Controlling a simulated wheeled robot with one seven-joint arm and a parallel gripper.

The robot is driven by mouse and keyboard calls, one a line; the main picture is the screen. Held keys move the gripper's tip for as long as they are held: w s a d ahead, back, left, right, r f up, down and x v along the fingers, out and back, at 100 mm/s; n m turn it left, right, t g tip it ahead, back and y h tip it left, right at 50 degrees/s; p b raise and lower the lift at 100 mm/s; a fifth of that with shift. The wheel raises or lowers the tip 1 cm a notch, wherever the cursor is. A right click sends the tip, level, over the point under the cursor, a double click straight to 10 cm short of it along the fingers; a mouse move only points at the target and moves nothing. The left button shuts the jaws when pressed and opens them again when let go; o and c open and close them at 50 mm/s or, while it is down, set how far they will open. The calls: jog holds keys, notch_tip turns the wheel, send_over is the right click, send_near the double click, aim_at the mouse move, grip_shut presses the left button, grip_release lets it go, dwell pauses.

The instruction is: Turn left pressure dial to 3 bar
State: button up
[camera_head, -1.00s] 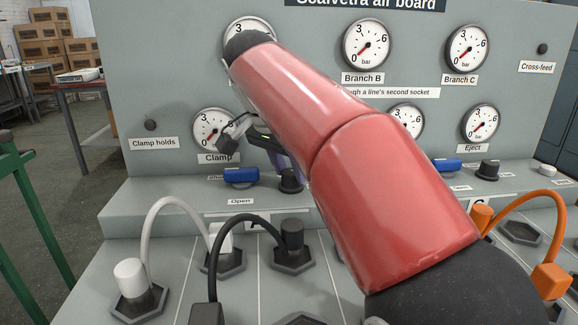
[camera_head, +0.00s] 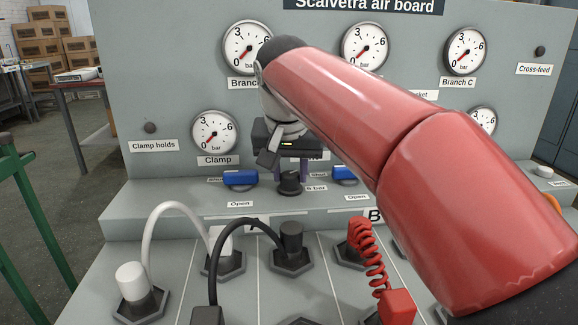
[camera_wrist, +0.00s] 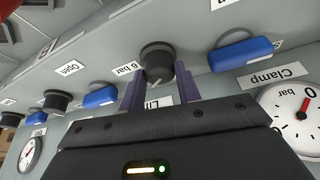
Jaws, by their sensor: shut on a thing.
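The left pressure dial is a black knob (camera_head: 290,183) on the ledge between two blue levers, with a "6 bar" label at its right. In the wrist view the knob (camera_wrist: 158,58) stands between the two purple fingers of my gripper (camera_wrist: 160,88). My gripper (camera_head: 291,172) is shut on this dial from above and behind. The Clamp gauge (camera_head: 215,132) reads near 0 in the head view, and it also shows in the wrist view (camera_wrist: 297,115). My wrist and arm hide the gauge behind the dial, and its label is partly covered.
Blue levers (camera_head: 240,178) and (camera_head: 344,174) flank the dial closely. A white hose (camera_head: 165,235), a black hose (camera_head: 225,240) and a red coiled hose (camera_head: 372,250) rise from the lower deck in front. Branch gauges (camera_head: 246,47) line the panel above.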

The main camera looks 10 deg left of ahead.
aim_at(306, 196)
jog(key=n+y, duration=0.1)
jog(key=n, duration=0.1)
jog(key=n+y, duration=0.1)
jog(key=n, duration=0.2)
jog(key=shift+d+n+g+p, duration=0.2)
jog(key=shift+n+g+p, duration=0.1)
jog(key=n+g, duration=0.1)
jog(key=n, duration=0.1)
jog(key=n+y, duration=0.1)
jog(key=n, duration=0.2)
jog(key=shift+w+g, duration=0.15)
jog(key=shift+g, duration=0.25)
jog(key=shift+n, duration=0.4)
jog(key=o, duration=1)
jog(key=shift+y, duration=0.3)
jog(key=v, duration=0.7)
jog(key=shift+d+r, duration=0.15)
jog(key=shift+r, duration=0.2)
